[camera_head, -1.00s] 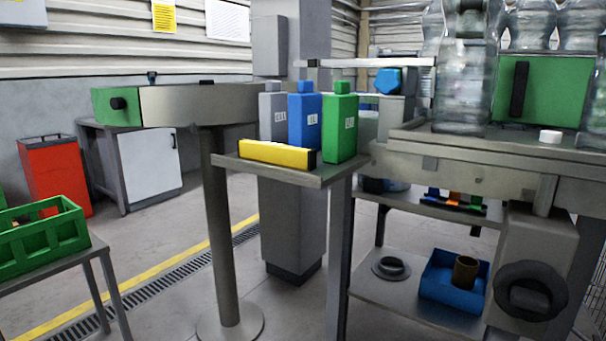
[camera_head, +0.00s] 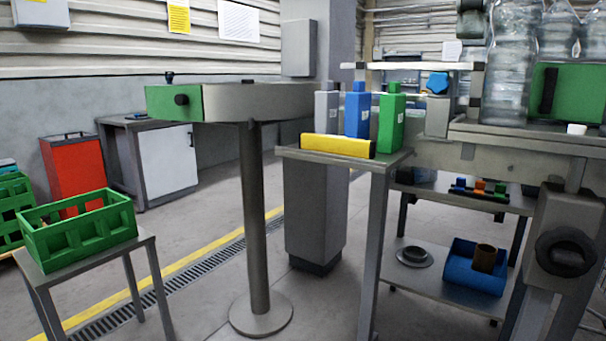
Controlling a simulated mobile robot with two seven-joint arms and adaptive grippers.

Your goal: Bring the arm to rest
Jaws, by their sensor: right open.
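A small part of what looks like my right gripper (camera_head: 472,24) shows at the top right, dark grey, high up beside the clear bottles. It is open, and I see nothing held in it. Its fingertips are hard to make out against the machine behind. It is apart from the small side table (camera_head: 376,161), which holds a grey bottle (camera_head: 326,112), a blue bottle (camera_head: 358,115), a green bottle (camera_head: 391,120) and a lying yellow block (camera_head: 338,146). My left gripper is not in view.
Large clear bottles (camera_head: 511,65) stand on the machine at right. A handwheel (camera_head: 566,253) juts out below. A green crate (camera_head: 78,234) sits on a stand at left. The floor between is clear.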

